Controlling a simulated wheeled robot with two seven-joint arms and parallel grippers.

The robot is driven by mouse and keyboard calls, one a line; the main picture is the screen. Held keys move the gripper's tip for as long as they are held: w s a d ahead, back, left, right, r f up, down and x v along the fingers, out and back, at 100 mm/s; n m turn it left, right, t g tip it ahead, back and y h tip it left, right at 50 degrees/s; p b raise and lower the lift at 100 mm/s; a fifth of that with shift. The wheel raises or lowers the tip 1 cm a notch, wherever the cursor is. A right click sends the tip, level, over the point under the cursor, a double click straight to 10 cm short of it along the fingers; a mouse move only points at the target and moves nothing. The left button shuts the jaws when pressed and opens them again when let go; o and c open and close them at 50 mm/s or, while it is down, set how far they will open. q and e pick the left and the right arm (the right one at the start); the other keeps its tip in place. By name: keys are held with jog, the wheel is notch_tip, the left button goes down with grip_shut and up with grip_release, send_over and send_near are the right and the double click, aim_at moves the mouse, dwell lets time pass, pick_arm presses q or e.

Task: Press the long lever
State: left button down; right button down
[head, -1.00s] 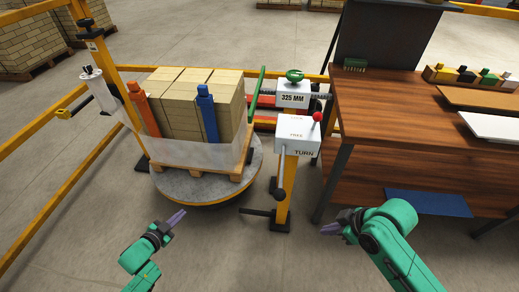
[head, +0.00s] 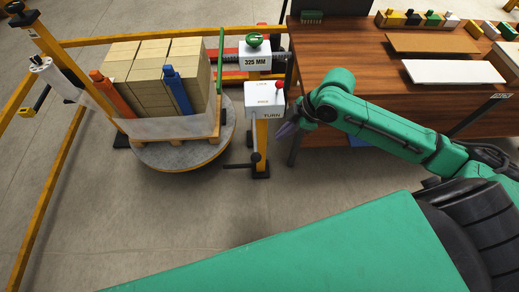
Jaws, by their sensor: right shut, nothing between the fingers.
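The white control box (head: 264,106) marked TURN stands on a yellow post. A long thin lever (head: 254,140) hangs down its left side and ends in a black knob (head: 256,157). A short lever with a red knob (head: 279,86) stands on the box's right top. My right gripper (head: 284,131), with purple fingers, is shut and empty. It is at the lower right of the box, on the other side of the post from the long lever. I cannot tell whether it touches the box. My left gripper is out of view.
A pallet of bricks (head: 150,70) stands on a round turntable (head: 185,155) left of the post. A box marked 325 MM (head: 255,62) with a green knob stands behind. A wooden bench (head: 345,55) is at right. My large green arm part fills the bottom.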

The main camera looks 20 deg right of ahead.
aim_at(256, 155)
jog(key=p+x, duration=0.1)
jog(key=x, duration=1.2)
jog(key=shift+a+f, duration=0.1)
jog(key=shift+f, duration=0.15)
